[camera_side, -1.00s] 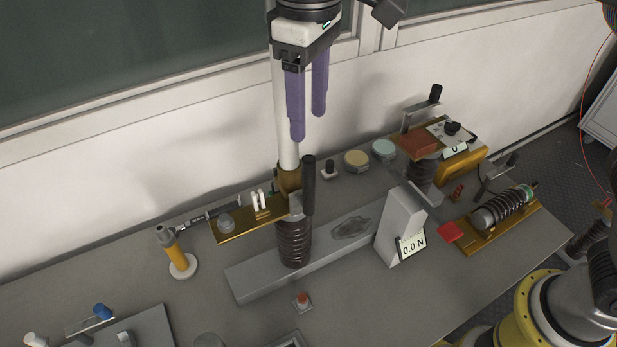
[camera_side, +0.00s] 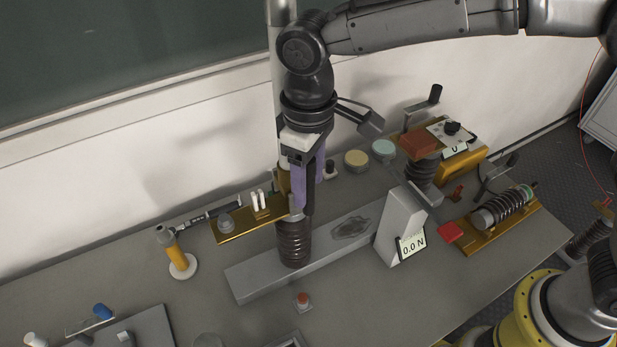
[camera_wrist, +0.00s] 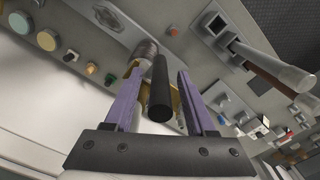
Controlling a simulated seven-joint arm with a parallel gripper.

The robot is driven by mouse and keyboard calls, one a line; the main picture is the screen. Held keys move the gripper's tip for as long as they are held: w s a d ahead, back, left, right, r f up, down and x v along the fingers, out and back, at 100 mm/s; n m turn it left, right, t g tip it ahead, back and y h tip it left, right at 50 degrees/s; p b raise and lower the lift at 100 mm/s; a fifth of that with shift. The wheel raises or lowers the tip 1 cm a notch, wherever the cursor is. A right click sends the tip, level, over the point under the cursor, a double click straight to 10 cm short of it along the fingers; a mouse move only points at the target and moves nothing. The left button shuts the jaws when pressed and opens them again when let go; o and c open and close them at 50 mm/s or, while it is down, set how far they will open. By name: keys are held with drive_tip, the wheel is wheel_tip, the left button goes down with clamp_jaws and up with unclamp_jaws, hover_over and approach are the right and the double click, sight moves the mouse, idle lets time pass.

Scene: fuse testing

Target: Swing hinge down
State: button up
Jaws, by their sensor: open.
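A black upright handle (camera_side: 309,187) stands at the right end of the brass hinged plate (camera_side: 238,233), above a dark ribbed column (camera_side: 293,245). The brass plate sticks out to the left, roughly level, with two white pegs on it. My gripper (camera_side: 309,198) points down around the handle, with its two purple fingers apart. In the wrist view the black handle (camera_wrist: 160,92) stands between the purple fingers of my gripper (camera_wrist: 160,70), with gaps on both sides. The fingers partly hide the handle and the hinge in the side view.
A grey base bar (camera_side: 260,283) lies under the column. A force display (camera_side: 412,243) reading 0.0 N is to its right. A yellow-bodied stand (camera_side: 180,262) is at the left. A red button (camera_side: 303,299) is in front. Brass devices with cranks and a coil (camera_side: 502,208) fill the right.

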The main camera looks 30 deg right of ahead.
clamp_jaws()
idle(0.3)
idle(1.2)
